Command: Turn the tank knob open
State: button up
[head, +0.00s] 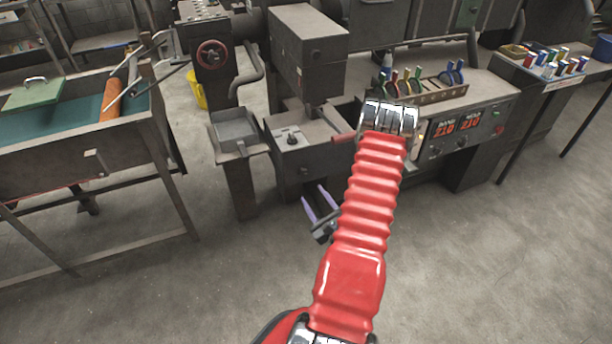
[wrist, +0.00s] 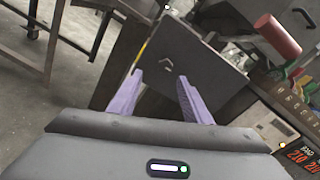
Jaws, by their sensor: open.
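I cannot tell for certain which part is the tank knob. A round red handwheel (head: 211,54) is on the grey machine at the upper left of centre in the head view. A small dark knob (head: 292,138) is on top of the low grey box. My gripper (head: 314,195) has two purple fingers, spread apart with nothing between them, in front of and below this box. In the wrist view my gripper (wrist: 160,76) points toward a dark grey panel with a small handle (wrist: 175,62), apart from the handle.
A trough table (head: 110,165) with a green lid (head: 34,94) and an orange roller (head: 109,100) stands left. A bench with coloured clamps (head: 405,82) and red number displays (head: 457,126) is right. A yellow bucket (head: 197,90) stands behind. The front floor is clear.

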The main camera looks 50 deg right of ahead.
aim_at(304, 174)
jog(key=s+m, duration=0.1)
jog(key=s+f+m+h, duration=0.1)
jog(key=shift+s+a, duration=0.15)
jog(key=shift+s, duration=0.15)
jog(key=shift+w, duration=0.15)
jog(key=x, duration=1.3)
jog(key=shift+w+d+r, duration=0.2)
jog(key=shift+d+r, duration=0.05)
